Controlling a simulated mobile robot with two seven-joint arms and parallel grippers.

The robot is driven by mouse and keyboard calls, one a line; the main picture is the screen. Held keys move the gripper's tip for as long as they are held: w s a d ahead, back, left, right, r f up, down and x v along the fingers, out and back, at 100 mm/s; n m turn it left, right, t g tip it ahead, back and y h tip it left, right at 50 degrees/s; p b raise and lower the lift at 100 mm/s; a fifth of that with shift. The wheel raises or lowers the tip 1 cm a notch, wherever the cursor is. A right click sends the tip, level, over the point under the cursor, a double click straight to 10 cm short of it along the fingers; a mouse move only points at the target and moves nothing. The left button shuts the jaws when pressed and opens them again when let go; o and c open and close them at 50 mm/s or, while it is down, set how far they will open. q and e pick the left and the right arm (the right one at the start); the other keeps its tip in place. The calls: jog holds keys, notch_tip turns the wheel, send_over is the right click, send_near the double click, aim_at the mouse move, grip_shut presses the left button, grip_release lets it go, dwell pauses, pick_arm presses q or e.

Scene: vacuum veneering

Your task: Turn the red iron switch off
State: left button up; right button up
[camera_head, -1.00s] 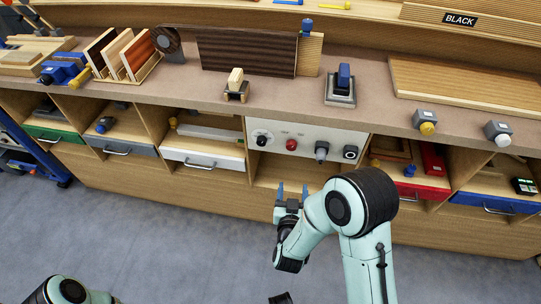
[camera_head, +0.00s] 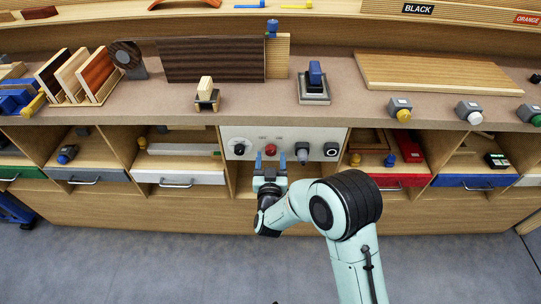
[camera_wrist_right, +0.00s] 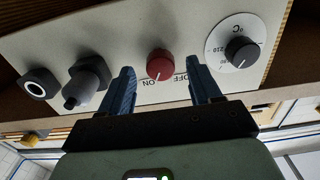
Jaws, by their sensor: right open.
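The red switch (camera_head: 271,149) is a round knob on the white control panel (camera_head: 310,135) under the worktop. In the right wrist view the red switch (camera_wrist_right: 160,63) has a white mark that appears to point toward the ON lettering; OFF is printed beside it. My right gripper (camera_head: 271,160) is open with blue fingers pointing at the panel. In the right wrist view the fingers of the right gripper (camera_wrist_right: 158,85) stand on either side of the red switch, apart from it. My left gripper is not in view.
A temperature dial (camera_wrist_right: 240,50), a grey plug-like fitting (camera_wrist_right: 86,85) and a round black socket (camera_wrist_right: 38,85) flank the switch. The worktop overhangs the panel. Drawers, such as the white one (camera_head: 190,177), lie on both sides. The floor (camera_head: 150,260) in front is clear.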

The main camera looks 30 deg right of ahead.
jog(key=shift+x, duration=1.05)
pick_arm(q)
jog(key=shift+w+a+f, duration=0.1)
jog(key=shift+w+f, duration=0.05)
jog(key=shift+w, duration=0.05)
pick_arm(e)
jog(key=c, duration=1)
jog(key=n+p, duration=0.4)
jog(key=n, duration=0.3)
jog(key=shift+r, duration=0.1)
jog(key=shift+c, duration=0.2)
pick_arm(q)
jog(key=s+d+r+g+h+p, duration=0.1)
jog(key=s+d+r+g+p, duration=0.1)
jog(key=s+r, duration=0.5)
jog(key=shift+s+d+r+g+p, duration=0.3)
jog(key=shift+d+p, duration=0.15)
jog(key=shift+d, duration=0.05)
pick_arm(e)
jog(key=n, duration=0.4)
jog(key=shift+n, duration=0.7)
jog(key=o, duration=1)
